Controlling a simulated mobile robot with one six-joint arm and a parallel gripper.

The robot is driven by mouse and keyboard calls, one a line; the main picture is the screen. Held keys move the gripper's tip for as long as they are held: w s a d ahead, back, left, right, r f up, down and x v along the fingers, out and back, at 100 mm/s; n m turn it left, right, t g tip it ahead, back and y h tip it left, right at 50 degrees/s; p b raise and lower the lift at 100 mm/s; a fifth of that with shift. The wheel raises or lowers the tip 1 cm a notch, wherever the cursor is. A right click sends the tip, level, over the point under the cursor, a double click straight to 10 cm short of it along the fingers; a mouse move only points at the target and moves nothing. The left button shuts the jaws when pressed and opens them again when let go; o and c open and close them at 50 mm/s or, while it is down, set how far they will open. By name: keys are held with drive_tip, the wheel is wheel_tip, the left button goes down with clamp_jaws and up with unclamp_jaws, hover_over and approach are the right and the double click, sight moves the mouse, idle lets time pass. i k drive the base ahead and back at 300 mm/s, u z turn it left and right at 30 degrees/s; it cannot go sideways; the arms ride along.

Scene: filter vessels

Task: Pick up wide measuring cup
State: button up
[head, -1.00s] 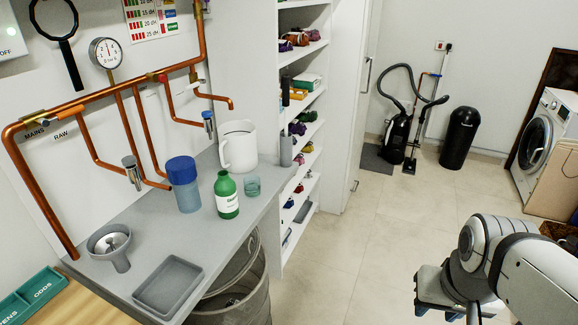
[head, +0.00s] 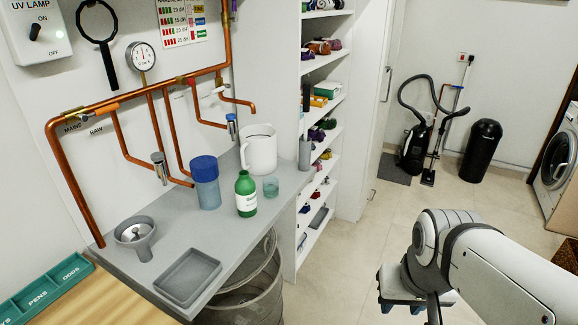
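A white jug with a handle (head: 260,150) stands upright at the back right of the grey counter (head: 235,235). A small teal see-through cup (head: 270,187) stands in front of it, near the counter's right edge. I cannot tell for certain which of them is the wide measuring cup. My gripper (head: 405,300) is at the bottom right, over the floor and well apart from the counter. Its fingertips are not clearly shown, so I cannot tell whether it is open or shut.
A green bottle (head: 246,194) and a blue-lidded container (head: 205,183) stand left of the cup. A grey tray (head: 187,277) and a grey funnel (head: 135,236) are nearer. Copper pipes and taps hang over the counter.

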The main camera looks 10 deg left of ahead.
sight(271, 188)
drive_tip(key=z, duration=0.05)
drive_tip(key=i, duration=1)
drive_tip(key=u, duration=0.05)
